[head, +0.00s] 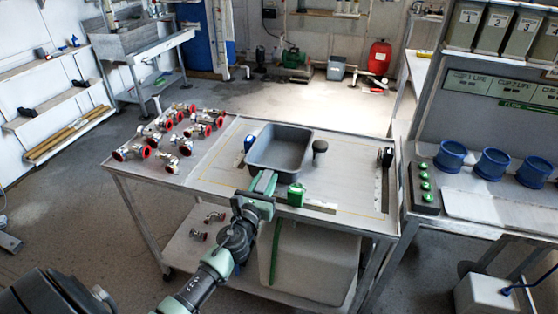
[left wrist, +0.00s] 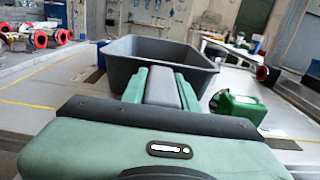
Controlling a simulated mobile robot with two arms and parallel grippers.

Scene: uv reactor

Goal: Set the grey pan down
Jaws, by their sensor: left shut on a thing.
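The grey pan (head: 285,152), a deep rectangular tub, is over the cart's top and looks level and empty. In the left wrist view the pan (left wrist: 118,62) is straight ahead. My left gripper (head: 264,182) is shut on the pan's near wall, with its fingers (left wrist: 160,88) over the rim. I cannot tell whether the pan's underside touches the cart top (head: 220,172) or is slightly above it. The near wall is partly hidden by the gripper. My right gripper is not in view.
A green container (head: 296,194) stands just right of my left gripper. A dark knob-like object (head: 320,146) is right of the pan. Several red-ended metal fittings (head: 172,161) crowd the cart's left end. The cart top's right part is mostly clear.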

